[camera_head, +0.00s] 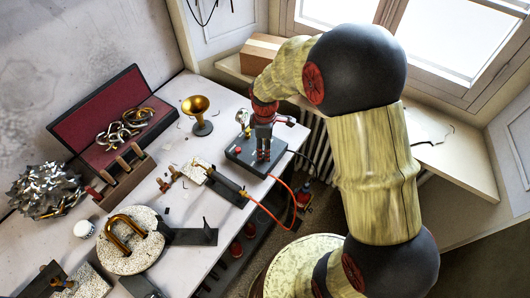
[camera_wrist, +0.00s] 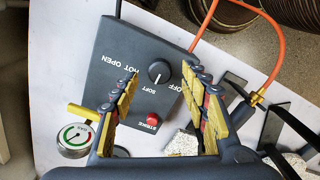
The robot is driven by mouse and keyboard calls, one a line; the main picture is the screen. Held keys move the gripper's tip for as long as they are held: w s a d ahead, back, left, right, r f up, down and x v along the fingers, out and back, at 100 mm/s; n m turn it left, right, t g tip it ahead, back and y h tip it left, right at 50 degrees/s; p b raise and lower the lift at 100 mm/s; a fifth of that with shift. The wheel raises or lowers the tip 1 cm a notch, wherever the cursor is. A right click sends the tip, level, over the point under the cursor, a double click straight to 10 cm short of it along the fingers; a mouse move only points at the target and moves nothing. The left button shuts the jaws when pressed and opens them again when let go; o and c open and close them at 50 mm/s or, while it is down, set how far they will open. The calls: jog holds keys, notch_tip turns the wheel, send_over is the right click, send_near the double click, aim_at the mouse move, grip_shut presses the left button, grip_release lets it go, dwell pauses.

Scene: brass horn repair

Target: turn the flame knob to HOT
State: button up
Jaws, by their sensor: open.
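The dark grey control box (camera_head: 236,152) sits near the right edge of the bench in the head view. In the wrist view, the box (camera_wrist: 105,52) shows a round black flame knob (camera_wrist: 158,71) and a red STRIKE button (camera_wrist: 151,118). The words HOT, OPEN, SOFT and OFF are printed around the knob. A white mark on the knob appears to face SOFT. My gripper (camera_wrist: 163,74) is open above the box, its fingertips on either side of the knob in the picture. The remaining gap to the knob is unclear. In the head view, my gripper (camera_head: 264,152) points down over the box.
An orange hose (camera_wrist: 272,45) leaves the box and runs off the bench. A round gauge (camera_wrist: 75,139) stands beside the box. A brass bell-shaped part (camera_head: 197,106), an open red-lined case (camera_head: 88,108) and a speckled round block (camera_head: 125,253) stand on the bench (camera_head: 190,230).

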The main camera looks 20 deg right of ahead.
jog(key=shift+f, duration=1.6)
jog(key=shift+c, duration=0.5)
jog(key=c, duration=1.1)
